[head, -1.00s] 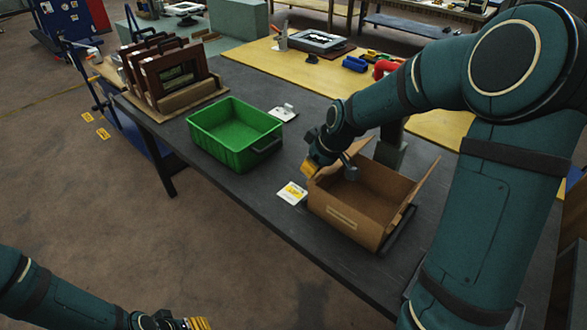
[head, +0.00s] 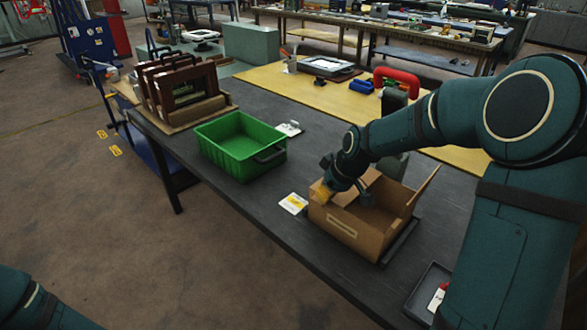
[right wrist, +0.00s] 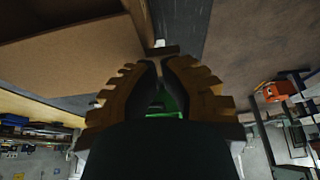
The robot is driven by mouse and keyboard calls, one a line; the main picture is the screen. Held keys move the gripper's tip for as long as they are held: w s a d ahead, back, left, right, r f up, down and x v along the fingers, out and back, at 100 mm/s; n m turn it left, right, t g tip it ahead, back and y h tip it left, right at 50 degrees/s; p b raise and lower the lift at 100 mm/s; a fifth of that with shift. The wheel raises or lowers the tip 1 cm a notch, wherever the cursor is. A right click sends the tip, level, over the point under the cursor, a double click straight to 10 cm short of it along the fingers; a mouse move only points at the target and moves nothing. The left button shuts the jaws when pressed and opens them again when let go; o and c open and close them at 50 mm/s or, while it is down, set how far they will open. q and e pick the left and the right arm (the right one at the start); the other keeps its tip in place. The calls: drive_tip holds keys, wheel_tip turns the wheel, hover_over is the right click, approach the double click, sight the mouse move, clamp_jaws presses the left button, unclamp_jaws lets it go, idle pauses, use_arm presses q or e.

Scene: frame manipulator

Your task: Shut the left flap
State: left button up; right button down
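An open cardboard box (head: 347,232) stands on the dark table. Its right flap (head: 424,190) stands up, tilted outward. I cannot make out the left flap clearly; my right gripper and wrist cover the box's left edge. My right gripper (head: 319,194) is at that left side, its yellow fingers close to the cardboard; I cannot tell whether they touch it. In the right wrist view the right gripper (right wrist: 158,62) has its fingertips together with nothing visible held, and a brown box panel (right wrist: 75,62) is at left. My left gripper is out of view.
A white and yellow card (head: 293,204) lies left of the box. A green bin (head: 232,160) stands farther left, with framed panels (head: 180,85) in a rack behind it. A dark tray (head: 418,298) is at the near right. Table between bin and front edge is clear.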

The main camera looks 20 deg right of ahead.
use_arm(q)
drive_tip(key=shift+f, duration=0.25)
use_arm(e)
drive_tip(key=shift+s+f, duration=0.1)
drive_tip(key=shift+f, duration=0.15)
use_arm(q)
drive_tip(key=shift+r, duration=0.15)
use_arm(e)
drive_tip(key=shift+r, duration=0.15)
wheel_tip(320, 180, up, 5)
drive_tip(key=p, duration=0.3)
drive_tip(key=shift+r+p, duration=0.2)
drive_tip(key=shift+p, duration=0.2)
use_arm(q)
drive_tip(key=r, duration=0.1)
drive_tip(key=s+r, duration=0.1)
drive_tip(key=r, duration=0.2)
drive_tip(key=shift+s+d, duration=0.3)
use_arm(e)
drive_tip(key=s+d+r, duration=0.2)
drive_tip(key=s+d, duration=0.1)
drive_tip(key=s, duration=0.6)
drive_tip(key=shift+d+r, duration=0.15)
drive_tip(key=shift+d, duration=0.25)
